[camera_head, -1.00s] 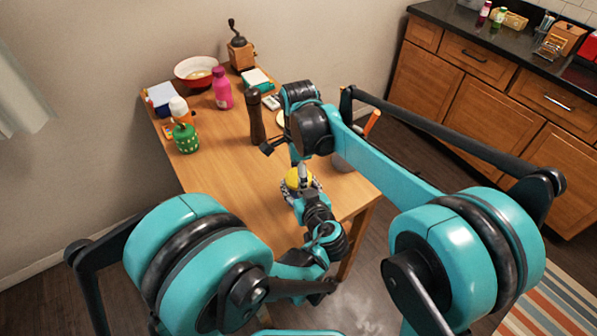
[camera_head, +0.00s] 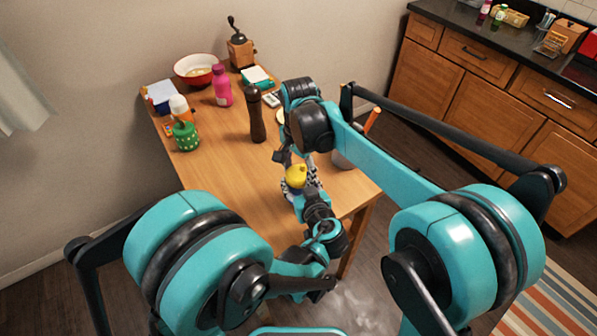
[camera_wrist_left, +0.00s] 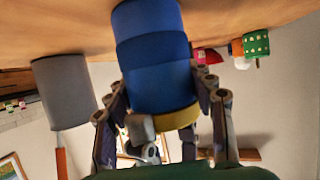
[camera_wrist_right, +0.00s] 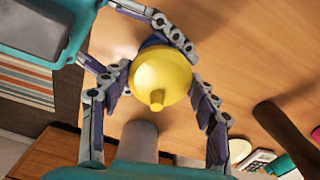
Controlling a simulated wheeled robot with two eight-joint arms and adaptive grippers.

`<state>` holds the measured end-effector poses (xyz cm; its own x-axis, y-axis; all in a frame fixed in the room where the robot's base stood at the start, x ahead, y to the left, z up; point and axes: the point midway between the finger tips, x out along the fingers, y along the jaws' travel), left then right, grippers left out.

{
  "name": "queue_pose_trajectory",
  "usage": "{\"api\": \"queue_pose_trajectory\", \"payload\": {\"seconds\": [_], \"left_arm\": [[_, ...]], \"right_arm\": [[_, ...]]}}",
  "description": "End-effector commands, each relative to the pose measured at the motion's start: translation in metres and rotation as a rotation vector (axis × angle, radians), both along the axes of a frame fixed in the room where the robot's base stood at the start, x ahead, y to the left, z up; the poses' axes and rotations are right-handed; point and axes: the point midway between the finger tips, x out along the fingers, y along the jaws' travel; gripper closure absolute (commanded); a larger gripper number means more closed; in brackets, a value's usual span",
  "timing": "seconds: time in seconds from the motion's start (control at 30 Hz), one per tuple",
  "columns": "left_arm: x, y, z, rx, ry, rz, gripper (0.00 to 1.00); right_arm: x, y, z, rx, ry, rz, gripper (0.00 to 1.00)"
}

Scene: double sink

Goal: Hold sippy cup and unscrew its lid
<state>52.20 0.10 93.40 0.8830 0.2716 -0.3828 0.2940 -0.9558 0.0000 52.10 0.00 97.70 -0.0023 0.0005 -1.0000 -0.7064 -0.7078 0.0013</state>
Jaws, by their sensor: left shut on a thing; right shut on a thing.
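The sippy cup has a blue body (camera_wrist_left: 155,55) and a yellow lid (camera_wrist_right: 160,75) with a short spout. It stands near the table's front edge; in the head view, only the lid (camera_head: 296,176) shows clearly. My left gripper (camera_head: 302,190) is shut around the cup from the front, its fingers on both sides in the left wrist view. My right gripper (camera_head: 295,160) comes from above, its fingers on either side of the lid in the right wrist view. It is shut on the lid, though the exact contact is partly hidden.
A grey cylinder (camera_wrist_left: 65,92) stands close beside the cup, partly behind my right arm in the head view. A dark pepper mill (camera_head: 256,115) stands farther back. A green dotted cup (camera_head: 186,136), pink bottle (camera_head: 221,86) and red bowl (camera_head: 197,66) are back left. The table's left-middle is clear.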

Motion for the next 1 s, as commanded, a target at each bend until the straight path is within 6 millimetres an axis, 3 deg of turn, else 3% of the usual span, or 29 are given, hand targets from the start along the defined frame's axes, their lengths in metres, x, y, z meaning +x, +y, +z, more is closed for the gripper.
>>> {"api": "queue_pose_trajectory", "payload": {"seconds": [0.17, 0.2, 0.27, 0.57, 1.0], "left_arm": [[0.0, 0.0, 0.0, 0.0, 0.0, 0.0, 1.0], [0.0, 0.0, 0.0, 0.0, -0.001, 0.0, 1.0], [0.0, 0.0, 0.0, 0.0, -0.001, 0.0, 1.0], [0.0, 0.0, 0.0, 0.0, 0.0, 0.0, 1.0], [0.0, 0.0, 0.0, 0.0, 0.0, 0.001, 1.0]], "right_arm": [[0.0, 0.0, 0.0, -0.001, 0.001, -0.002, 0.75], [0.0, 0.0, 0.0, -0.001, 0.001, -0.003, 0.32], [0.0, 0.0, 0.0, -0.001, 0.001, -0.003, 0.19], [0.0, 0.0, 0.001, -0.001, 0.001, -0.004, 0.19], [0.0, 0.0, 0.046, 0.0, 0.0, -0.008, 0.22]]}}
